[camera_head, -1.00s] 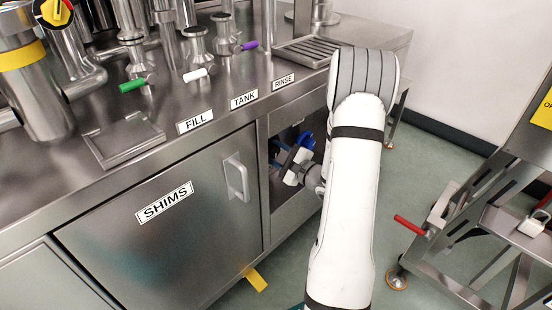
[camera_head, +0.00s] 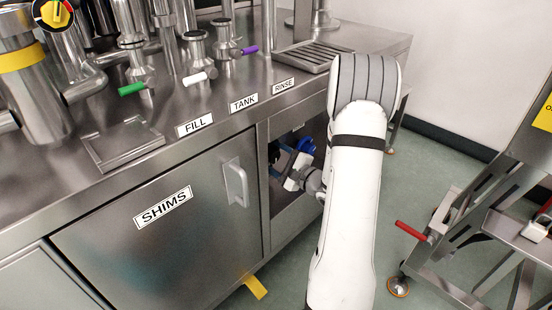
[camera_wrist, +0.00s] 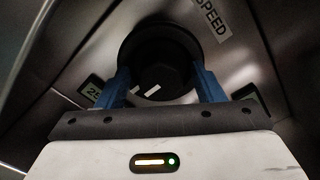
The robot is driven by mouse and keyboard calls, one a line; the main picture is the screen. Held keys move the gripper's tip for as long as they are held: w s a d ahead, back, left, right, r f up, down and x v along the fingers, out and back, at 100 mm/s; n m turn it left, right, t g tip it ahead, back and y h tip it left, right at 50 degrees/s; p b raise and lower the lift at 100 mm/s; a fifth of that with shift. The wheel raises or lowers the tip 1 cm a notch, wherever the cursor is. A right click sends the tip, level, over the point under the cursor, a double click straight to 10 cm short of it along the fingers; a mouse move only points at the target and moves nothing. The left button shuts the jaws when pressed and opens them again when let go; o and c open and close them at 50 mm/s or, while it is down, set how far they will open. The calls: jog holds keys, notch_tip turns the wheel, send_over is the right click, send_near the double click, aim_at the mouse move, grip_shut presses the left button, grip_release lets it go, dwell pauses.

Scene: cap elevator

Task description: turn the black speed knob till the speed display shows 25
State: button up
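The black speed knob (camera_wrist: 160,62) shows in the wrist view, below a SPEED label (camera_wrist: 212,18) on a metal panel. It has a pale mark on its front. My gripper (camera_wrist: 160,80) has its two blue fingers on either side of the knob; I cannot tell whether they press on it. A small display (camera_wrist: 92,92) at the left reads 25, partly hidden by my gripper. In the head view my gripper (camera_head: 296,150) reaches into the open bay under the counter, and the knob is hidden there.
The bay lies right of the SHIMS door (camera_head: 150,215) with its handle (camera_head: 236,183). Its metal edges are close around my gripper. Another dark display (camera_wrist: 250,97) is partly hidden at the right. A metal frame with a red handle (camera_head: 411,231) stands at the right.

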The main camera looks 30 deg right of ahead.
jog(key=shift+s, duration=0.1)
jog(key=p+v, duration=0.2)
jog(key=v, duration=0.5)
jog(key=shift+s, duration=0.3)
jog(key=shift+d, duration=0.15)
